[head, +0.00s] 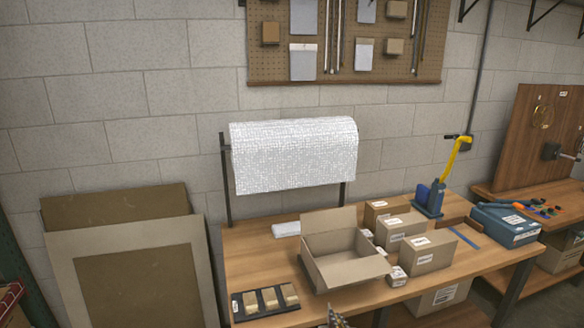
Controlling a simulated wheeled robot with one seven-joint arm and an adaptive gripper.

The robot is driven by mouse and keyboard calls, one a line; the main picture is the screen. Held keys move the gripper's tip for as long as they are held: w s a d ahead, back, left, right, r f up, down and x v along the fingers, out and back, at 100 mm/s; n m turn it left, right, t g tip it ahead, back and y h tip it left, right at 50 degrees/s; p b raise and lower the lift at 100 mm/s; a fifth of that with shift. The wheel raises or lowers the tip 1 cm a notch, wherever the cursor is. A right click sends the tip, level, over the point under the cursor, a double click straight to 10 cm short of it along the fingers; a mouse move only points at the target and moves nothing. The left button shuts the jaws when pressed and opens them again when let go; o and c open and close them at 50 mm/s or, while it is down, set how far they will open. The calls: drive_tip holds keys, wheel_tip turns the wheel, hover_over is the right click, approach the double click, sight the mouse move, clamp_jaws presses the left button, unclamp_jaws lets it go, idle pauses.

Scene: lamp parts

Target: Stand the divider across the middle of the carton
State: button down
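The open carton (343,272) stands on the wooden workbench, right of the middle of the head view. Its flaps are spread outward, and the part of its inside that shows looks empty. I cannot pick out a divider for certain.
Closed labelled boxes (427,253) stand close to the carton's right. A black tray (250,303) with tan blocks lies at the bench's front left. A white wrap roll (293,155) hangs behind. A blue-yellow tool (431,196) stands at the back right. Large panels (130,270) lean left.

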drive_tip(key=s+d+f+h, duration=0.1)
drive_tip(key=s+d+f, duration=0.2)
drive_tip(key=f, duration=0.4)
drive_tip(key=s+d+f+m, duration=0.1)
drive_tip(key=s+d+f, duration=0.1)
drive_tip(key=f, duration=0.5)
drive_tip(key=shift+s+d+f+m+h, duration=0.3)
drive_tip(key=shift+s+d+f+h, duration=0.1)
drive_tip(key=shift+d, duration=0.35)
